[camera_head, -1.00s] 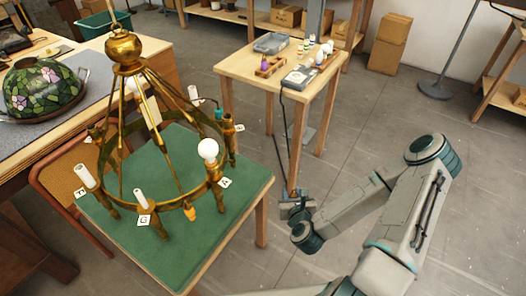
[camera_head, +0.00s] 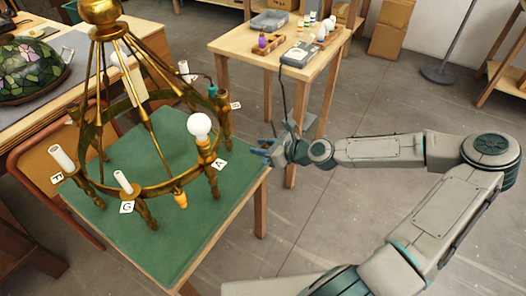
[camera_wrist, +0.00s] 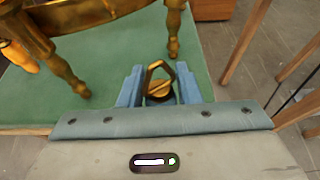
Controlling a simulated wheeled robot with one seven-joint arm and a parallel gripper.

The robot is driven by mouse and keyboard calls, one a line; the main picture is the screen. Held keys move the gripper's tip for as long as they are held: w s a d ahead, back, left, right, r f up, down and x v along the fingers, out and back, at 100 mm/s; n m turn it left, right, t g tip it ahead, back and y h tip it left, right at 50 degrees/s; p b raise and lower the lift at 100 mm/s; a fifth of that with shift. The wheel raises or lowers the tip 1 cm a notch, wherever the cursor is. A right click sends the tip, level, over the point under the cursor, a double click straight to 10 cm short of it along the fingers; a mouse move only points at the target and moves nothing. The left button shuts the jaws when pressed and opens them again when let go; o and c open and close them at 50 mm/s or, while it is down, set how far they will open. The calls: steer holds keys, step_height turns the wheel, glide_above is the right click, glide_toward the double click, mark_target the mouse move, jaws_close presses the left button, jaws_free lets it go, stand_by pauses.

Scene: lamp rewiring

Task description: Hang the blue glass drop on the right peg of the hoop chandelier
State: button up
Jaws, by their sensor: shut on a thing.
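The brass hoop chandelier (camera_head: 137,188) stands on a green-topped table, with white candle sleeves, a lit-looking round bulb and letter tags. An amber drop (camera_head: 181,199) hangs at its near right side, and a small teal piece (camera_head: 212,91) shows at its far right. My gripper (camera_head: 270,149) is just right of the hoop, near the table's right edge. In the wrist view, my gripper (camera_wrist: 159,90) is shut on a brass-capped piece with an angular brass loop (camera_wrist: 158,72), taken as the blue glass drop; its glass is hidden. The loop is apart from the chandelier.
The green table top (camera_head: 215,235) is bare right of the hoop. A small wooden table (camera_head: 240,65) with a grey tray, a device and bottles stands behind. A stained-glass shade (camera_head: 30,70) sits on the left bench.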

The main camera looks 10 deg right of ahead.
steer(key=shift+s+d+r+n+g, duration=0.15)
steer(key=shift+r+n+g, duration=0.05)
steer(key=shift+n+g, duration=0.1)
steer(key=shift+a+b, duration=0.2)
steer(key=shift+b, duration=0.1)
steer(key=w+a+b, duration=0.1)
steer(key=a+b, duration=0.3)
steer(key=a, duration=0.4)
steer(key=shift+w+f, duration=0.15)
steer(key=shift+w, duration=0.25)
steer(key=shift+a, duration=0.15)
steer(key=shift+s+p, duration=0.1)
steer(key=shift+p, duration=0.3)
stand_by(0.3)
